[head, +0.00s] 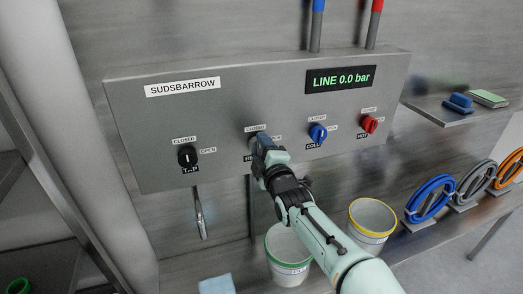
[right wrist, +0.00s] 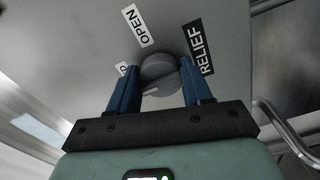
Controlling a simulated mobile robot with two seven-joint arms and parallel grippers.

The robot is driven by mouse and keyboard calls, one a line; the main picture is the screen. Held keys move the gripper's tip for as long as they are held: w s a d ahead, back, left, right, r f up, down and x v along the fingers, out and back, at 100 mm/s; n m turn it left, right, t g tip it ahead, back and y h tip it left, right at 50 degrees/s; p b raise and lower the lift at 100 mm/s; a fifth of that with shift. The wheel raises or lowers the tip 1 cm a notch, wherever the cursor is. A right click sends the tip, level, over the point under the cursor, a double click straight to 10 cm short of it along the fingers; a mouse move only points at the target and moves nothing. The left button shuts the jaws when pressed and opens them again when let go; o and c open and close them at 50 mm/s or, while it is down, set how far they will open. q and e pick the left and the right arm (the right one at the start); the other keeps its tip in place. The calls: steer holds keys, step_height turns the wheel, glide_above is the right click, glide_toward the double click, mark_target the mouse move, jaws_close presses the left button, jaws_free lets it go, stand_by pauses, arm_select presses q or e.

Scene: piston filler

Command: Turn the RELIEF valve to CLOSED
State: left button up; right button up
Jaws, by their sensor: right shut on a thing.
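The RELIEF valve is a round grey knob (right wrist: 160,68) on the panel, seen in the right wrist view between two blue fingers. A pale line shows on its near face, but I cannot tell its exact setting. The RELIEF label (right wrist: 199,47) is right of the knob, the OPEN label (right wrist: 141,25) above it, and the CLOSED label (head: 255,129) shows above the valve in the head view. My right gripper (right wrist: 157,88) is shut on the knob. In the head view the right gripper (head: 263,143) hides most of the valve. My left gripper is not in view.
The grey panel (head: 230,110) also carries a black tap knob (head: 187,156), a blue COLD knob (head: 318,133) and a red HOT knob (head: 370,124). Its display (head: 340,78) reads LINE 0.0 bar. Two buckets (head: 287,258) (head: 372,219) and coiled hoses (head: 430,197) stand below.

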stand_by(0.3)
steer(key=o, duration=1)
steer(key=shift+o, duration=0.2)
steer(key=shift+s+d, duration=0.15)
steer(key=shift+s, duration=0.45)
steer(key=p+v, duration=0.2)
steer(key=v, duration=1)
steer(key=shift+s+d, duration=0.1)
